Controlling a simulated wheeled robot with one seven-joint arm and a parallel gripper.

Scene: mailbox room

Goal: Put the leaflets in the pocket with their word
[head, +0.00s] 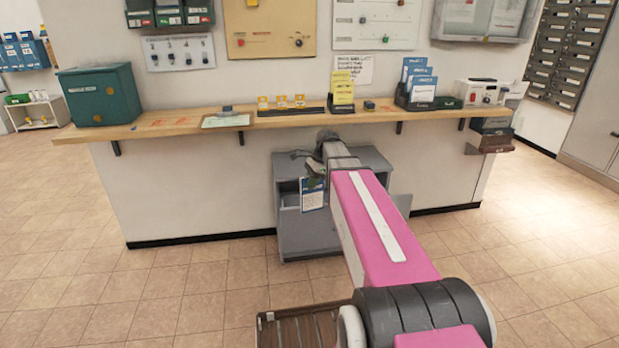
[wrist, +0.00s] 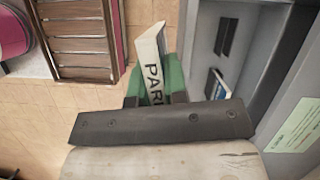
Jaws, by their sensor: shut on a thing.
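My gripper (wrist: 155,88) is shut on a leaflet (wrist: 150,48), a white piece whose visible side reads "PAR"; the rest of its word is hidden. In the head view the leaflet (head: 312,194) shows a blue top and hangs below my gripper (head: 315,174), in front of the grey cabinet. Yellow leaflets (head: 342,86) stand in a dark holder on the wooden counter. Blue-and-white leaflets (head: 420,84) stand in a dark holder to their right. Words on these pockets are too small to read. A small blue-and-white piece (wrist: 218,84) lies inside the grey cabinet.
The grey cabinet (head: 375,160) stands under the counter (head: 190,122), with an open compartment. A green box (head: 98,94) is at the counter's left end; a white device (head: 480,92) is at its right. A brown slatted piece (head: 300,328) stands near my base.

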